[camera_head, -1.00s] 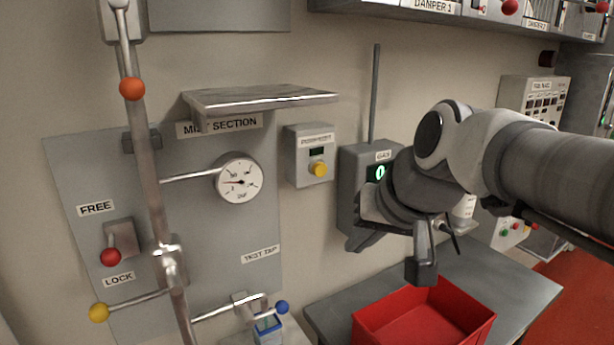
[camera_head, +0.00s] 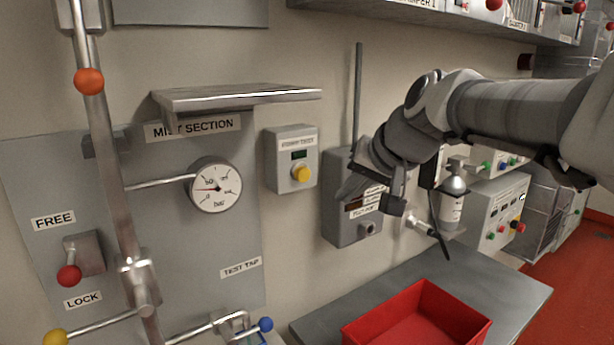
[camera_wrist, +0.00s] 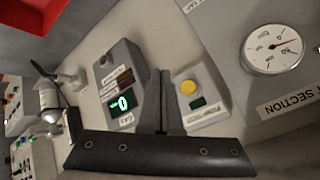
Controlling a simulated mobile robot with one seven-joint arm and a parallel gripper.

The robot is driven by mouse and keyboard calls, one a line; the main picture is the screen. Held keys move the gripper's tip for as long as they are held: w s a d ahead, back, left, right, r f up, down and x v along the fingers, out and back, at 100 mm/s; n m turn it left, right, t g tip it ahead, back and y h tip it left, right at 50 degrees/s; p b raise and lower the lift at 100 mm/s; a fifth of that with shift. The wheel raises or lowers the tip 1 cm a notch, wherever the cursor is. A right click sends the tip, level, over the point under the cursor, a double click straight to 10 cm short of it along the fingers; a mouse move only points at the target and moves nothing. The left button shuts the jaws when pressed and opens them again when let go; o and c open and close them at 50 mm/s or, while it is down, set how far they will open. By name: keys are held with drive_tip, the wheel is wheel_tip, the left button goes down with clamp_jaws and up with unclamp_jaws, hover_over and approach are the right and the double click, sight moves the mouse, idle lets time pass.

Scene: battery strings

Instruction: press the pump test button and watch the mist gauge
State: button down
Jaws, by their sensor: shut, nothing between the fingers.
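The yellow button (camera_head: 301,174) sits on a small grey wall box (camera_head: 291,150) with a dark display; its label is too small to read surely. The round white mist gauge (camera_head: 216,186), marked bar, is on the grey panel to its left. Its red needle points left. My gripper (camera_head: 341,194) is shut and empty, right of the button box and in front of the gas box, apart from the button. In the wrist view the closed fingers (camera_wrist: 161,75) show between the gas box and the yellow button (camera_wrist: 188,88); the gauge (camera_wrist: 272,49) is at upper right.
The grey gas box (camera_head: 340,225) is partly hidden by my gripper; its green display shows 0 in the wrist view (camera_wrist: 122,103). A metal shelf (camera_head: 236,97) juts out above the gauge and button. A red bin (camera_head: 420,320) stands on the grey bench (camera_head: 510,287) below.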

sight(306, 179)
drive_tip(key=w+a+p, duration=0.3)
drive_tip(key=w+a, duration=0.2)
drive_tip(key=w, duration=0.2)
drive_tip(key=shift+w, duration=0.15)
drive_tip(key=shift+w, duration=0.1)
idle(2.0)
drive_tip(key=shift+w+a, duration=0.2)
drive_tip(key=shift+w, duration=0.05)
drive_tip(key=shift+w+a+p, duration=0.4)
drive_tip(key=shift+w+p, duration=0.15)
idle(1.0)
drive_tip(key=shift+s+d, duration=0.1)
drive_tip(key=shift+s, duration=0.05)
drive_tip(key=shift+s+d+b, duration=0.55)
drive_tip(key=shift+s+b, duration=0.1)
drive_tip(key=shift+s, duration=0.1)
drive_tip(key=shift+s+d+b, duration=0.6)
drive_tip(key=shift+s+d, duration=0.1)
drive_tip(key=shift+s, duration=0.35)
drive_tip(key=shift+s+d+b, duration=0.6)
drive_tip(key=shift+s+d, duration=0.1)
drive_tip(key=shift+s, duration=0.35)
